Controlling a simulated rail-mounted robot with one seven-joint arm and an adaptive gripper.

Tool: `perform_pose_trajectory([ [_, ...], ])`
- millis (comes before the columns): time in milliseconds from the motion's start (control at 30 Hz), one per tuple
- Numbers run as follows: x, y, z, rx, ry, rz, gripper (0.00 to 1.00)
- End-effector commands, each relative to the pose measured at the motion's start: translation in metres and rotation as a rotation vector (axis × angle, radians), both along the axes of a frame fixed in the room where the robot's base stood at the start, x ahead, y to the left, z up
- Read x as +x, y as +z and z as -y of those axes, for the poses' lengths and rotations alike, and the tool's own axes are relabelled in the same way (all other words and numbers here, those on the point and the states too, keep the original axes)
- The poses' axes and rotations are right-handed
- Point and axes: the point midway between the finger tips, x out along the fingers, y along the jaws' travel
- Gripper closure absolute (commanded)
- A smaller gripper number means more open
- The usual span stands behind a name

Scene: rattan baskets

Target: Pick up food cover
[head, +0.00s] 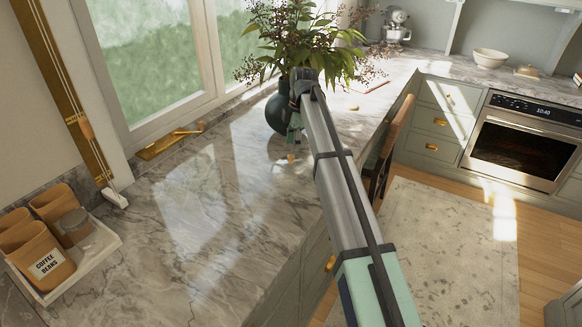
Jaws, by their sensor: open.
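I cannot make out a food cover for certain in the head view. My arm reaches from the bottom right over the marble counter (200,215) toward the dark green vase (277,113). My gripper (293,140) is at the arm's far end, pointing down in front of the vase and its leafy plant. It is small and partly hidden by the arm; it is open, and I see nothing held. A small orange-tan thing (291,157) shows just below the gripper; I cannot tell what it is.
A white tray (103,242) with tan canisters stands at the lower left. A wooden chair (388,150) is against the counter's right edge. A bowl (490,58), a small lidded dish (526,71) and a mixer (397,27) stand on the back counter. The near counter is mostly clear.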

Motion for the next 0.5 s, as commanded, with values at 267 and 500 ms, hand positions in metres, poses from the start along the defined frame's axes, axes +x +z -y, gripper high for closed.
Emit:
perform_pose_trajectory([
  [267,-0.002,-0.011,-0.001,0.0,0.0,0.0,0.44],
  [500,-0.005,-0.041,-0.004,-0.001,0.0,-0.002,0.44],
])
